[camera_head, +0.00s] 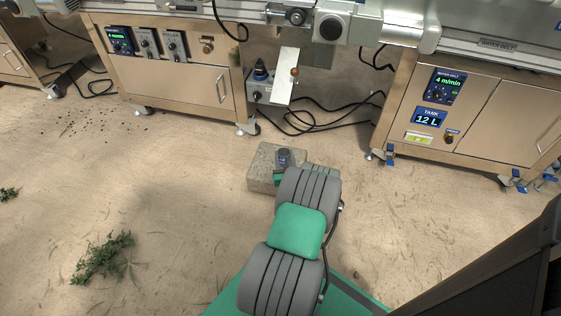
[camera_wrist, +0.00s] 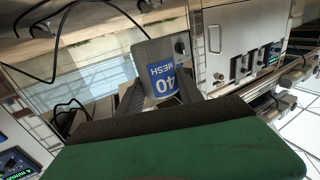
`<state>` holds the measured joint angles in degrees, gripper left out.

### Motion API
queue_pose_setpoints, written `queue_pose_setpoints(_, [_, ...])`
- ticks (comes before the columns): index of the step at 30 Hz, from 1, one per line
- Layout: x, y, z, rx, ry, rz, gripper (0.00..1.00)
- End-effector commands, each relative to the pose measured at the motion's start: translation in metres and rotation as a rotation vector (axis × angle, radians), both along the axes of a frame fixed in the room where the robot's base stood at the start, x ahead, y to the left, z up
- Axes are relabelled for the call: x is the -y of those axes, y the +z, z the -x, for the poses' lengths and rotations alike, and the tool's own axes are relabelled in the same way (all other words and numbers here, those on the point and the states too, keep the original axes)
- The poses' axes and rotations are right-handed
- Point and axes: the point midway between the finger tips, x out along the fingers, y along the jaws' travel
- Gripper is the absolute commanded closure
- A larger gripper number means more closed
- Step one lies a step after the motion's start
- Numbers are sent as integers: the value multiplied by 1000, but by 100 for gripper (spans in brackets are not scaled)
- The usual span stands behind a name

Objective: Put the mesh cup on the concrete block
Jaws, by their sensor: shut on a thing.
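The mesh cup (camera_wrist: 158,68) is grey with a blue label reading 40 MESH, and sits between the two dark fingers of my gripper (camera_wrist: 160,95) in the wrist view. My gripper is shut on it. In the head view the cup (camera_head: 284,156) shows as a small grey-and-blue shape just beyond the end of my arm. The concrete block (camera_head: 261,168) is a rough grey block on the floor. The cup overlaps the block's right part in that view; whether it touches the top cannot be told. My arm hides the block's right side and most of my gripper.
Steel machine cabinets (camera_head: 180,75) stand at the back left, and another cabinet (camera_head: 480,105) with displays stands at the right. Black cables (camera_head: 310,122) lie on the floor between them. Green plant debris (camera_head: 103,256) lies at the left. Floor left of the block is clear.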

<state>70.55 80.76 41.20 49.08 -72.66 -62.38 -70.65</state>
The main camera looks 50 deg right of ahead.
Motion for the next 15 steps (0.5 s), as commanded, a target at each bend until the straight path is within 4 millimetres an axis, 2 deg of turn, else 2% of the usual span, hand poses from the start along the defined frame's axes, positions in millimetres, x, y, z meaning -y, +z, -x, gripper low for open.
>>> queue_pose_setpoints(1, [10,-16,-12,0,4,3,97])
queue_pose_setpoints(5, [38,-33,-36,0,3,4,97])
queue_pose_setpoints(6, [44,-45,-41,-1,3,0,97])
queue_pose_setpoints(9, [57,-66,-53,-1,2,1,97])
queue_pose_setpoints(15, [72,-81,-64,1,2,-1,97])
